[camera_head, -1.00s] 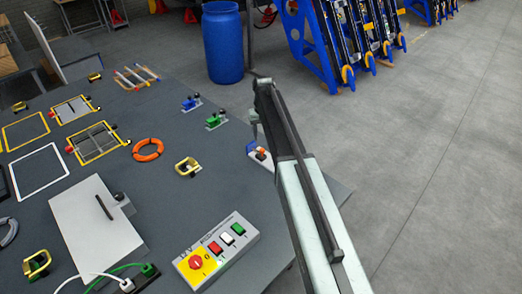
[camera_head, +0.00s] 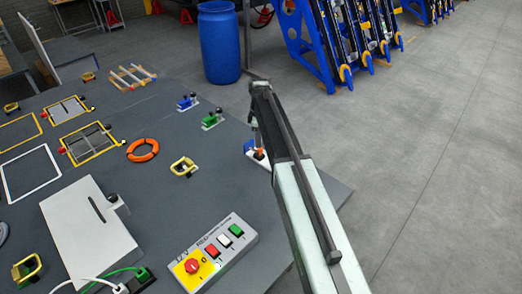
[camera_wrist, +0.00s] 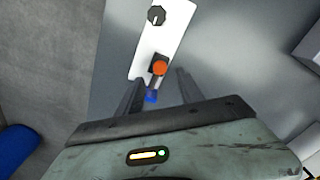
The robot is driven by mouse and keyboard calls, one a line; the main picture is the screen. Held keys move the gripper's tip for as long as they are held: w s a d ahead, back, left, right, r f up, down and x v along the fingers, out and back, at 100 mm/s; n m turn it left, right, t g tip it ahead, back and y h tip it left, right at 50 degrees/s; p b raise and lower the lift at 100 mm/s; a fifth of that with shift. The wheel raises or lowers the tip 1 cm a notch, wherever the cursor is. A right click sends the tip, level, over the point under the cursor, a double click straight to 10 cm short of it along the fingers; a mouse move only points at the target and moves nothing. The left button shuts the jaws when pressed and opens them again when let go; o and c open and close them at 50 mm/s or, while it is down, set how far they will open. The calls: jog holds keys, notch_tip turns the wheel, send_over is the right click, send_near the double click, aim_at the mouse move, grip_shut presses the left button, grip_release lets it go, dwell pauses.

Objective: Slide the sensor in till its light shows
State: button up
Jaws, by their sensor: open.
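A small white plate (camera_wrist: 172,32) carries a black block with an orange round top (camera_wrist: 160,68), a blue part (camera_wrist: 151,97) at its lower end and a black knob (camera_wrist: 156,15) at its far end. I take the orange-topped piece for the sensor, but cannot be sure. No lit light can be made out on it. In the wrist view my gripper (camera_wrist: 158,80) is open, its fingers on either side of the orange-topped piece with gaps. In the head view the plate (camera_head: 251,151) sits at the table's right edge, with my gripper (camera_head: 257,136) just above it, partly hidden by my arm.
Blue (camera_head: 187,102) and green (camera_head: 212,119) fixtures stand farther back on the table (camera_head: 165,212). A control box (camera_head: 214,252) with buttons and a white box (camera_head: 90,235) are nearer. A blue barrel (camera_head: 219,45) stands beyond the table.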

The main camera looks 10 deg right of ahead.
aim_at(257, 151)
notch_tip(257, 151, down, 5)
jog(key=b, duration=0.3)
jog(key=shift+b, duration=0.4)
jog(key=shift+r, duration=0.1)
grip_shut()
jog(key=shift+d, duration=0.1)
dwell(0.6)
